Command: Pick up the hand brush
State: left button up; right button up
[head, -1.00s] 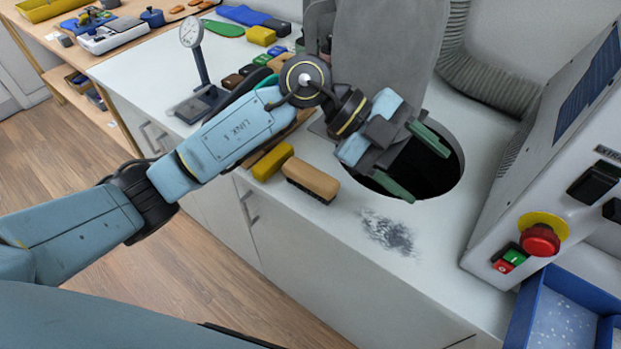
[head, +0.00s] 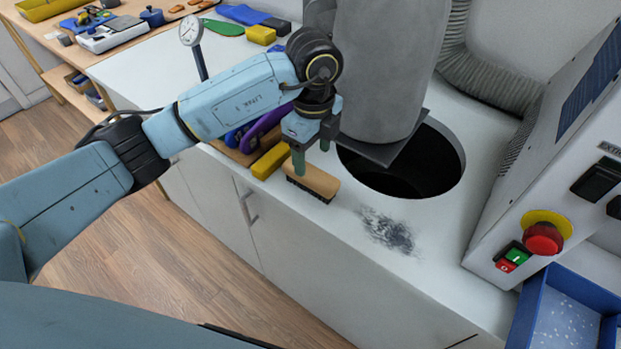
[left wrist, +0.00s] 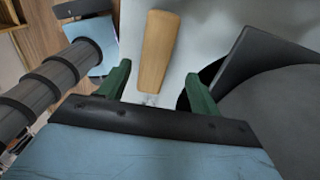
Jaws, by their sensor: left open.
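The hand brush (head: 318,183), with a light wooden back and dark bristles, lies near the front edge of the white worktop. My left gripper (head: 312,158) is open, pointing down right above the brush. One green fingertip overlaps the far part of the brush's wooden back in the head view; I cannot tell whether it touches. In the left wrist view the brush (left wrist: 158,48) lies lengthwise between the two green fingers of the left gripper (left wrist: 157,76), with clear gaps on both sides. My right gripper is not in view.
A yellow block (head: 271,161) lies just left of the brush. A round dark hole (head: 405,180) in the worktop (head: 340,240) and a grey cylinder (head: 390,70) are close on the right. Dark dust (head: 388,235) lies in front. A control box with a red button (head: 541,240) stands at right.

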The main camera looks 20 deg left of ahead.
aim_at(310, 171)
pick_arm(q)
jog(key=f, duration=0.5)
jog(key=shift+s+a+f, duration=0.15)
jog(key=shift+s+f, duration=0.05)
jog(key=shift+s, duration=0.2)
jog(key=shift+f, duration=0.2)
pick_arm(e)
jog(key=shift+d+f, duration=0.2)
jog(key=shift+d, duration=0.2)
pick_arm(q)
jog(key=c, duration=1.1)
notch_tip(310, 171, up, 9)
jog(key=shift+w, duration=0.1)
jog(key=shift+r, duration=0.55)
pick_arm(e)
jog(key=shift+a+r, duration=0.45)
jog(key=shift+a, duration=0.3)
